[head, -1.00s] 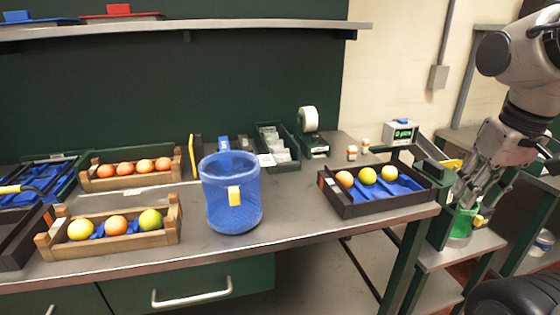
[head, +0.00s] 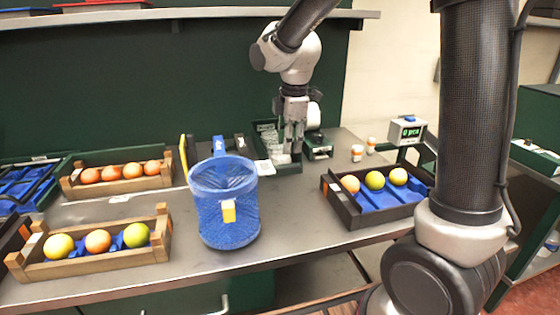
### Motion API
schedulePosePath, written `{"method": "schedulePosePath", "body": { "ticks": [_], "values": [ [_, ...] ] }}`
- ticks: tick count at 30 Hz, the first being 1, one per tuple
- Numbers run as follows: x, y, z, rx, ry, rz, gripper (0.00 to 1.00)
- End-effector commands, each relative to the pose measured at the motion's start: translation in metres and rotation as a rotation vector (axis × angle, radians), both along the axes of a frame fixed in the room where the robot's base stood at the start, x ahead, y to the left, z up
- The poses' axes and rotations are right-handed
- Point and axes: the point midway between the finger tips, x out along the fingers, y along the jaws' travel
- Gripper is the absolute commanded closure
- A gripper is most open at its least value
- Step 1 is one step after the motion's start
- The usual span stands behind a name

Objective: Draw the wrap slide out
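The narrow dark green tray with pale wrap packets, which looks like the wrap slide (head: 290,168), stands at the back of the bench, right of the blue mesh basket. Pale packets (head: 268,133) show in its rear part. My gripper (head: 293,157) points down over the tray's front right part and hides some of it. Its fingers look close together. Whether they touch the tray or grip anything is too small to tell.
The blue mesh basket (head: 225,200) stands left of the tray. A white roll on a dispenser (head: 318,146) is close on the right. A dark crate with fruit (head: 345,212) is at front right. Wooden crates (head: 80,262) stand left. A shelf (head: 180,14) runs above.

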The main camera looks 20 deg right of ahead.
Motion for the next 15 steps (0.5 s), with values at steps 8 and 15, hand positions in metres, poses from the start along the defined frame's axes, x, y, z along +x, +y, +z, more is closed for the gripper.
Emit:
{"method": "schedulePosePath", "body": {
  "ticks": [8,15],
  "values": [
    [0.005,-0.001,-0.035,-0.006,0.005,0.024,0.66],
    [0.012,0.000,-0.069,-0.005,0.003,0.021,0.66]
  ]
}}
